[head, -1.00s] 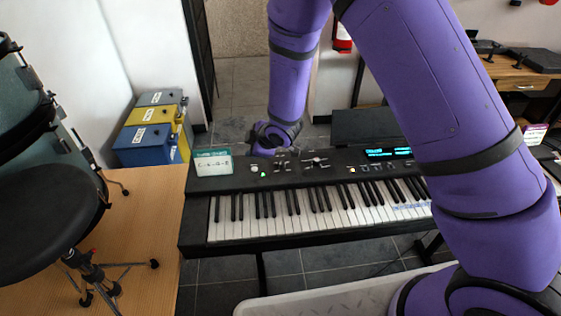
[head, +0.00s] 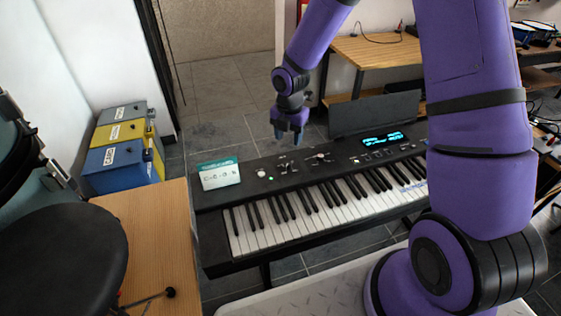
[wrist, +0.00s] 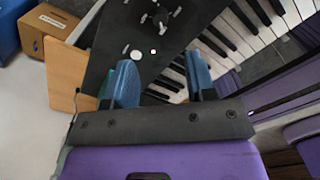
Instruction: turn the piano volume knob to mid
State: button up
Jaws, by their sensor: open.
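The black piano (head: 300,225) stands in the middle of the head view. Its top panel has a pale round control (head: 262,173) at the left and small dark knobs (head: 320,157) further right. In the wrist view the pale control (wrist: 136,54) sits beside a small light, with the knobs (wrist: 150,15) above. I cannot read which is the volume knob or its setting. My gripper (head: 289,135) is open and empty, its blue fingers pointing down near the panel's back edge. In the wrist view the fingers (wrist: 160,72) are apart, with the panel beyond them.
A lit display (head: 383,138) and a black music rest (head: 375,113) are at the right. A wooden platform (head: 150,230) with a drum stool (head: 62,258) is left. Coloured cases (head: 118,150) stand behind it.

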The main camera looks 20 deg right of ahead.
aim_at(288, 163)
notch_tip(288, 163, down, 11)
jog(key=shift+r, duration=0.1)
dwell(0.4)
jog(key=shift+c, duration=0.5)
jog(key=c, duration=0.8)
jog(key=shift+c, duration=0.2)
